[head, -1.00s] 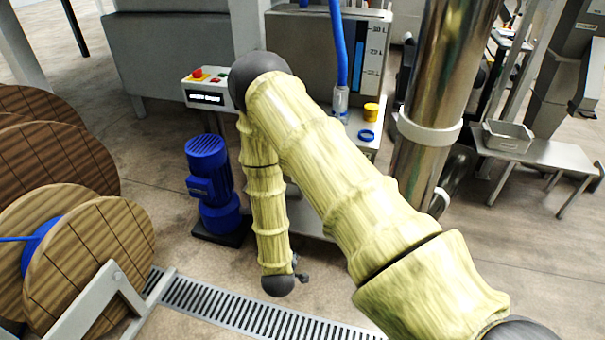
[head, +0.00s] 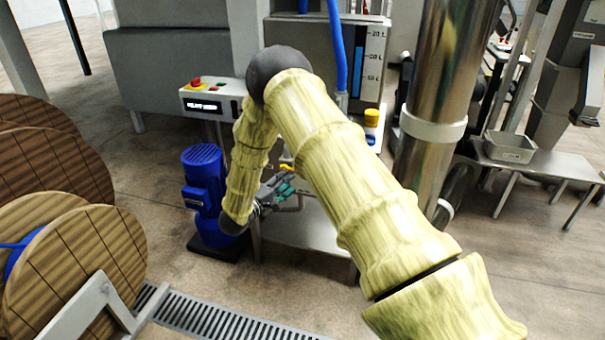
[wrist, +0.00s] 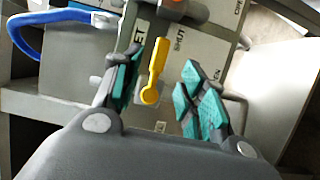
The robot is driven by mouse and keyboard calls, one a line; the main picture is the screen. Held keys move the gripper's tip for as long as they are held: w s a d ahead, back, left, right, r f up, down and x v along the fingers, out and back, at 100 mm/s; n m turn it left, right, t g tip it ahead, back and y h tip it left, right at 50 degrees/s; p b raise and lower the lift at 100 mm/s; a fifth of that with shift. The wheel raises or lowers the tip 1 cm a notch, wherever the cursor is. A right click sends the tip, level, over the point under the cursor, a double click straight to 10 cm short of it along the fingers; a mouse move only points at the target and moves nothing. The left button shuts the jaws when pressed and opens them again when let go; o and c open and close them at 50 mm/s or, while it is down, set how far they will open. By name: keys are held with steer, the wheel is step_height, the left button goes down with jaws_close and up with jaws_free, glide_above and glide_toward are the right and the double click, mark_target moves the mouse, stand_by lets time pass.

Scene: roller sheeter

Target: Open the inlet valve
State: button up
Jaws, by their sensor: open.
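The inlet valve's yellow lever (wrist: 155,72) shows in the wrist view in front of a grey panel, between the two sides of my gripper (wrist: 158,84). The panel carries the word SHUT and a partly covered label ending in ET. My gripper is open, with teal pads on either side of the lever; I cannot tell whether they touch it. In the head view a small part of the yellow lever (head: 287,168) shows just above my gripper (head: 276,186), below the machine. My arm hides much of the area around the valve.
A blue motor (head: 205,190) stands left of my forearm. A control box (head: 212,102) with a red button is above it. A thick steel column (head: 438,100) stands to the right. Wooden cable reels (head: 75,265) fill the lower left. A blue hose (wrist: 45,22) curves at the wrist view's upper left.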

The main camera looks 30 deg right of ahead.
steer(key=x, duration=0.9)
steer(key=shift+d+f, duration=0.1)
jaws_close()
